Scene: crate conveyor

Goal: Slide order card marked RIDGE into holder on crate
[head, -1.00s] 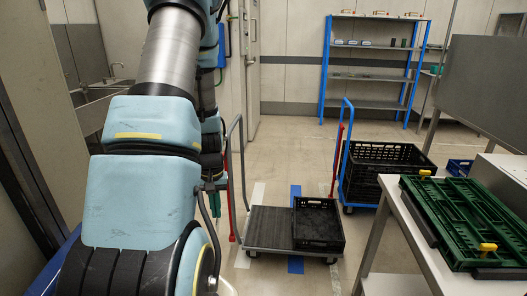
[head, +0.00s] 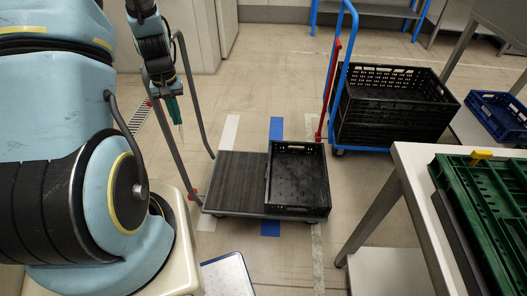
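No card marked RIDGE and no card holder can be made out in the head view. A low, open black crate (head: 322,180) sits on the right half of a flat grey trolley (head: 237,184) on the floor; it looks empty. A larger stack of black crates (head: 392,137) stands behind it to the right. My gripper (head: 174,112) hangs downward, small in the picture, left of the trolley and near its handle. Its fingers look dark green and narrow; whether they are open or hold anything is too small to tell.
A white table (head: 420,190) at the right bears green folded crates (head: 480,205) with a yellow latch. A blue crate (head: 497,117) lies beyond it. A blue hand truck frame (head: 340,60) and the trolley handle (head: 190,95) rise from the floor. Open floor lies around the trolley.

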